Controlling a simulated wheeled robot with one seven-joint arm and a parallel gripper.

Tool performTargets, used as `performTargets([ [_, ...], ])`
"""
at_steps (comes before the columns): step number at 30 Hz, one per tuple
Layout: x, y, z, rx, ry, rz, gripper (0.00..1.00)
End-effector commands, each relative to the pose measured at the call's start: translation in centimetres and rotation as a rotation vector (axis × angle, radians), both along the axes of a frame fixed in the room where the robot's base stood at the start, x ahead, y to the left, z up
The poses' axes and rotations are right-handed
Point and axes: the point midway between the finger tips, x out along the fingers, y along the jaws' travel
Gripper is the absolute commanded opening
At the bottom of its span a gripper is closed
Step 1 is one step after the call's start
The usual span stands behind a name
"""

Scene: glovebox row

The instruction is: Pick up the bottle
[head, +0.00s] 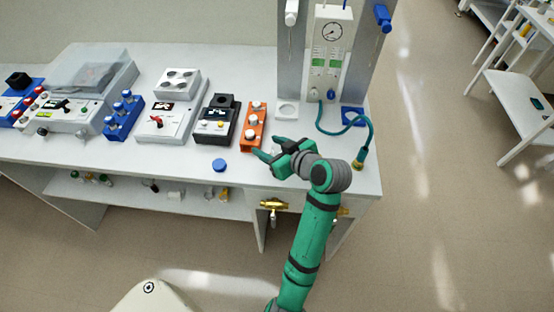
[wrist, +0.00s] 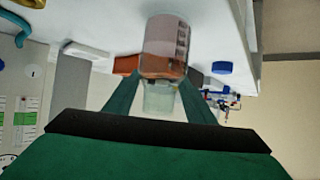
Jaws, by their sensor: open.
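The bottle (wrist: 166,38) shows in the wrist view as a clear, pale container with a printed label and a brownish-orange band below it. It lies between the two green fingers of my gripper (wrist: 159,88). The fingers are apart, one on each side of it. I cannot tell whether either finger touches it. In the head view my gripper (head: 267,147) is low over the right part of the bench, just right of the orange block. There the bottle is mostly hidden by the fingers.
The orange block (head: 254,122) with white knobs stands close to the fingers. A blue disc (head: 219,165) lies near the bench's front edge. A gauge panel (head: 328,52) and a teal hose (head: 346,128) are behind and right. Several instruments fill the bench's left.

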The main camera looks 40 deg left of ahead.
Motion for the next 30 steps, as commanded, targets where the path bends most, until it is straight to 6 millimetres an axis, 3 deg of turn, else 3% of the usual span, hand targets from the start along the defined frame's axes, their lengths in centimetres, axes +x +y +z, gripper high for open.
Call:
performTargets([
  [6, 0.19, -0.21, -0.01, 0.0, 0.0, -0.006, 0.47],
  [12, 0.17, -0.23, -0.02, 0.0, 0.001, -0.005, 0.03],
  [30, 0.12, -0.15, 0.24, -0.001, 0.003, -0.004, 0.0],
])
